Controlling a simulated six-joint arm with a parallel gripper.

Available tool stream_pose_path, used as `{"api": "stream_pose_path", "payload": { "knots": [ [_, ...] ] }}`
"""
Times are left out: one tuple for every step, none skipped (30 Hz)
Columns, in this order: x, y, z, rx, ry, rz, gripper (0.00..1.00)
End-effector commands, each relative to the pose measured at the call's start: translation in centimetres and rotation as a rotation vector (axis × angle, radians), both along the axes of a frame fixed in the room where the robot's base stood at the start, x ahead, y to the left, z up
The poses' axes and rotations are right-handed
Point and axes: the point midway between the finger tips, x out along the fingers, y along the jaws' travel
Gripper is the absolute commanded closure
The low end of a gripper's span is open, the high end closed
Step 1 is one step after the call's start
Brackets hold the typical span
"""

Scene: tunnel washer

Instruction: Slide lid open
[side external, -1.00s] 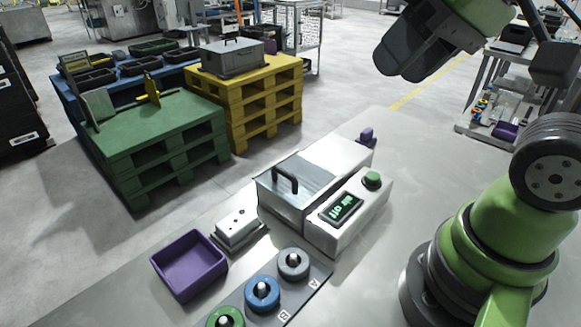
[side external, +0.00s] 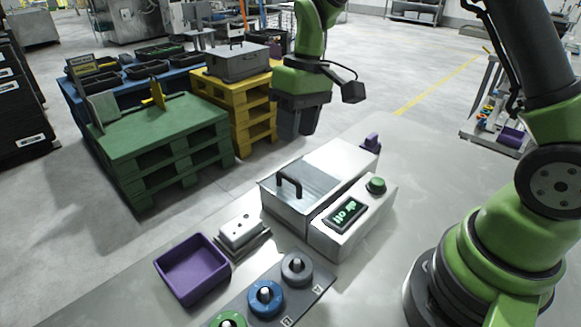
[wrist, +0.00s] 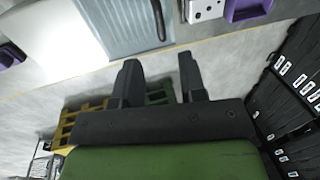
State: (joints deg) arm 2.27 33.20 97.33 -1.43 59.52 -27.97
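The lid (side external: 307,182) is a grey, slightly see-through panel on the metal washer box (side external: 285,210), with a black arched handle (side external: 290,183) near its left end. It covers the left part of the box top; the right part is white housing. My gripper (side external: 297,128) hangs pointing down above and behind the box, apart from the handle and empty. In the wrist view its two dark fingers (wrist: 158,60) are spread apart. The lid (wrist: 125,25) and handle (wrist: 158,18) show beyond the fingertips there.
A control panel with a green display (side external: 345,214) and green button (side external: 376,186) adjoins the box. A white block (side external: 240,233), a purple tray (side external: 192,268) and several round knobs (side external: 264,296) stand at the front left. Pallets (side external: 160,140) stand behind the bench.

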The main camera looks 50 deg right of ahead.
Motion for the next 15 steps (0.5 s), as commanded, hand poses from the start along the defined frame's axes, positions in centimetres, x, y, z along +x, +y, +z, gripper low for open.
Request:
{"api": "stream_pose_path", "payload": {
  "knots": [
    [-0.1,0.2,-1.0,0.001,0.006,0.000,0.62],
    [-0.2,0.3,-1.5,0.000,0.007,0.001,0.62],
    [-0.1,0.5,-2.3,0.001,0.007,0.000,0.62],
    [-0.1,0.6,-2.9,0.000,0.007,0.001,0.62],
    [-0.2,0.7,-3.5,0.000,0.007,0.000,0.62],
    [-0.2,0.9,-4.2,0.000,0.007,0.000,0.62],
    [-0.1,1.0,-4.7,0.000,0.006,-0.001,0.62],
    [-0.1,1.1,-5.2,0.000,0.006,-0.001,0.62],
    [-0.1,1.2,-5.8,-0.001,0.005,-0.001,0.62],
    [-0.1,1.3,-6.3,-0.001,0.005,-0.002,0.62],
    [-0.1,1.3,-6.6,0.000,0.004,-0.001,0.62],
    [-0.1,1.4,-7.1,0.000,0.003,-0.001,0.62],
    [-0.1,1.5,-7.3,0.000,0.004,-0.002,0.62],
    [-0.1,1.5,-7.6,0.000,0.003,-0.001,0.62],
    [-0.1,1.6,-7.8,-0.001,0.001,-0.001,0.62]
  ]
}}
